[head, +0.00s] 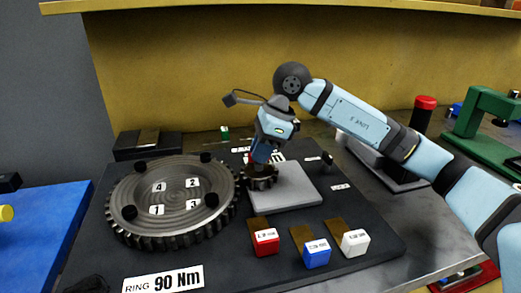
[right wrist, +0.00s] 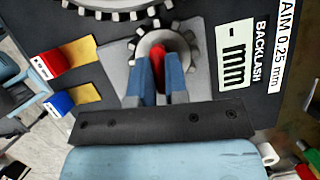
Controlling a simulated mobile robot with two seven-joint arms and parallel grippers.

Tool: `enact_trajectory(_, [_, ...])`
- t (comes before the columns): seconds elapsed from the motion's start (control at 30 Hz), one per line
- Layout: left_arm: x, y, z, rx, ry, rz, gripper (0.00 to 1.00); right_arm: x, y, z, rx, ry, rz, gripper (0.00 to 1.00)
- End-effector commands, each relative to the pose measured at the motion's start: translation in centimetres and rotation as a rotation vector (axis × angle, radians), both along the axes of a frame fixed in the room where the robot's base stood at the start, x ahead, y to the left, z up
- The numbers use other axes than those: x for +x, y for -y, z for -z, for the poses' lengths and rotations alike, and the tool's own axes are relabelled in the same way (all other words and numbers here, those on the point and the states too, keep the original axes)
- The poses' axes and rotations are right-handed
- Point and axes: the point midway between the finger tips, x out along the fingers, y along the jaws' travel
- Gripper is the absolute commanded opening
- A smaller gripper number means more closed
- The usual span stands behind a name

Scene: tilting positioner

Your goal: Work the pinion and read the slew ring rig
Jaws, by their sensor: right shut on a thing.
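The large dark toothed slew ring (head: 122,222) lies flat on a black base plate, with black knobs on its rim and plates numbered 1 to 4 inside. The small pinion (head: 261,182) sits beside its right edge on a grey block (head: 290,192). My right gripper (head: 260,158) points down over the pinion. In the right wrist view its blue fingers (right wrist: 157,75) are shut on a red grip (right wrist: 157,58) above the pinion (right wrist: 181,39). The backlash display (right wrist: 235,58) shows a dash and "mm", next to an "AIM 0.25 mm" label (right wrist: 288,40). My left gripper is out of view.
Red (head: 265,242), blue (head: 317,253) and white (head: 355,242) labelled blocks stand along the front. A "RING 90 Nm" label (head: 164,281) lies front left. A green press-like frame (head: 485,125) and a red-topped post (head: 424,112) stand at right. A yellow wall closes the back.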

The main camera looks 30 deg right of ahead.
Motion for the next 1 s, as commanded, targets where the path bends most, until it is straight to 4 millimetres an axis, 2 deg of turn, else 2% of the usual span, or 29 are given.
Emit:
enact_trajectory(0.3, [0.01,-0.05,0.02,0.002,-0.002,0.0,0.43,-0.11,-0.03,0.03,-0.002,-0.001,0.273,0.0])
enact_trajectory(0.63, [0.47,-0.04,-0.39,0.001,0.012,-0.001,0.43,-0.09,-0.02,0.02,-0.001,0.0,0.297,0.0])
enact_trajectory(0.67, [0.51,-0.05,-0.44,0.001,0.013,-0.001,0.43,-0.09,-0.03,0.01,-0.001,0.0,0.297,0.16])
enact_trajectory(0.77, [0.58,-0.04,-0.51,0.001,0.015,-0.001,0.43,-0.09,-0.02,0.0,0.0,0.0,0.295,0.39])
enact_trajectory(1.0, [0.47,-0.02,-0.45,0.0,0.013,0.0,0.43,-0.08,-0.02,-0.01,0.0,0.0,0.295,0.39])
